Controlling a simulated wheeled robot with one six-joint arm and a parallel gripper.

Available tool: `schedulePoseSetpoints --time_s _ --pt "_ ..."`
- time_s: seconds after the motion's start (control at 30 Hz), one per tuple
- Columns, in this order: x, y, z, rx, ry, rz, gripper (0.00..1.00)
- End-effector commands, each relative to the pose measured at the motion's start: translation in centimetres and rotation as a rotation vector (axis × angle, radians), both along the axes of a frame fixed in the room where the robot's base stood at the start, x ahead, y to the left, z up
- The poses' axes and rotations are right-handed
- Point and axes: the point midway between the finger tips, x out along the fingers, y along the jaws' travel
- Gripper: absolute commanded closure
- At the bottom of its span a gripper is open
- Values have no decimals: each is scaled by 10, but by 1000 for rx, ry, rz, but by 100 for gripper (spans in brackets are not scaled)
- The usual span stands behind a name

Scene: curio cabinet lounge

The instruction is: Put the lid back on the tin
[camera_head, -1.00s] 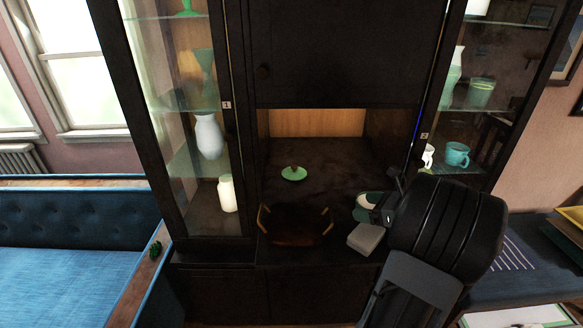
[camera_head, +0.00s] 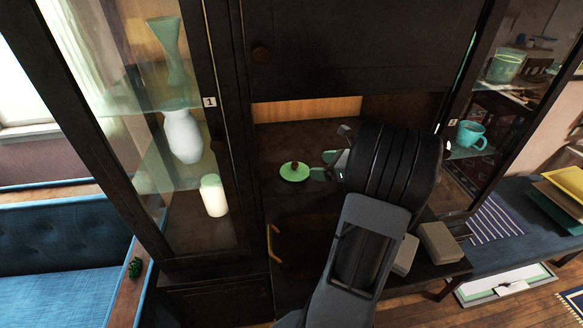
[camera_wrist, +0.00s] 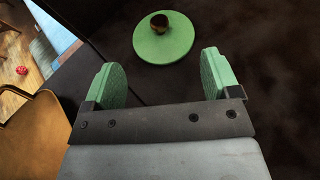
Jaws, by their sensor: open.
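The lid is a flat round green disc (camera_head: 295,172) with a dark knob on top. It lies on the dark cabinet shelf. It also shows at the top of the wrist view (camera_wrist: 163,43), just beyond the fingertips. My gripper (camera_head: 323,165) is close to the right of the lid in the head view. In the wrist view my gripper (camera_wrist: 162,78) is open, with its two green pads wide apart and nothing between them. I cannot make out the tin in either view; my arm covers part of the shelf.
Glass doors flank the opening, with a white vase (camera_head: 183,137) and a cream candle (camera_head: 213,195) at left and a teal mug (camera_head: 471,135) at right. A blue sofa (camera_head: 70,235) is at far left.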

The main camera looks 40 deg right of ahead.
Motion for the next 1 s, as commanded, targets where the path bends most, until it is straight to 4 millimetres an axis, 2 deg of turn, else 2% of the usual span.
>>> schedulePoseSetpoints --time_s 0.2,0.53,0.8,1.0 --pt "31 15 -13 2 1 5 18" --pt "50 25 -21 1 0 5 18" --pt "81 39 -32 2 2 6 18" --pt "90 43 -38 1 0 4 18"
